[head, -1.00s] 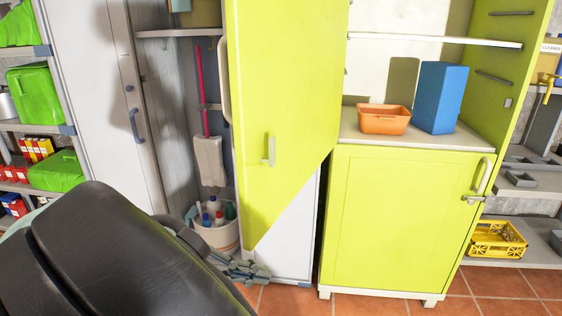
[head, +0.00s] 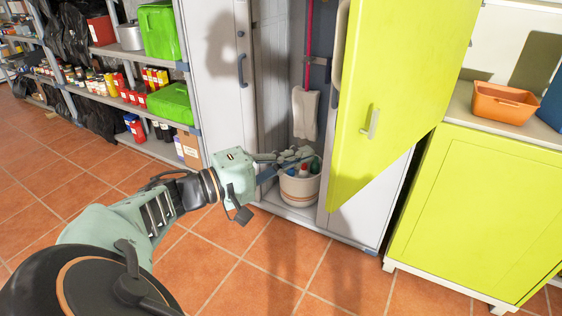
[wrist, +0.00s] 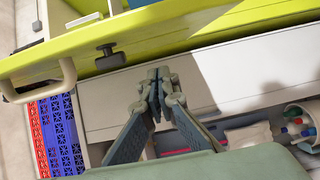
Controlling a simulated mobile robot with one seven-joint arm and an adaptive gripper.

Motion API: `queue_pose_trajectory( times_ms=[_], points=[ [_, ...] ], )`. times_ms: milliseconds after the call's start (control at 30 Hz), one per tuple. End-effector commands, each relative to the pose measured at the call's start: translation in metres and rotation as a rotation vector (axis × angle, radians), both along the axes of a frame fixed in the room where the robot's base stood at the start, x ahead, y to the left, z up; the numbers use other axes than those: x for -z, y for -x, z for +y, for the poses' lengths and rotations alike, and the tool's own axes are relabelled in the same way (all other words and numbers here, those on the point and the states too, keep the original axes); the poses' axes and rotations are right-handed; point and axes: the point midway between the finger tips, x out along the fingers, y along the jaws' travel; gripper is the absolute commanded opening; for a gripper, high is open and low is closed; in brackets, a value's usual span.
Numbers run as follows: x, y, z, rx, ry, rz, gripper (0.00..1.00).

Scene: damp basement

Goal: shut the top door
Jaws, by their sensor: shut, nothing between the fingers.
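The top door (head: 395,85) is a tall yellow-green panel standing open, swung out to the left of its cabinet's open upper shelves. It has a pale handle (head: 371,121) on the face towards me. In the wrist view the door (wrist: 210,28) crosses the top of the picture, with a pale loop handle (wrist: 45,82) and a small dark fitting (wrist: 108,56). My gripper (head: 309,154) is left of the door, in front of the grey locker. In the wrist view its fingertips (wrist: 158,76) are together and empty, apart from the door.
The lower yellow-green door (head: 470,210) is shut. An orange tub (head: 505,102) and a blue box (head: 553,105) stand on the counter. A bucket of bottles (head: 299,187) sits in the open grey locker below my gripper. The tiled floor at left is clear.

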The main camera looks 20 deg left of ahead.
Motion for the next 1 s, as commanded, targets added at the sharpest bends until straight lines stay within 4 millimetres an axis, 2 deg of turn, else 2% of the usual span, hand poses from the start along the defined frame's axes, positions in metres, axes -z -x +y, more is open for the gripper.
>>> queue_pose_trajectory(
  times_ms=[100,400,1000],
  points=[
    [0.0,-0.019,-0.017,0.002,0.0,0.001,0.0],
    [0.0,-0.003,-0.044,0.0,0.0,0.001,0.0],
    [0.0,-0.001,-0.05,0.0,-0.001,0.0,0.0]
  ],
)
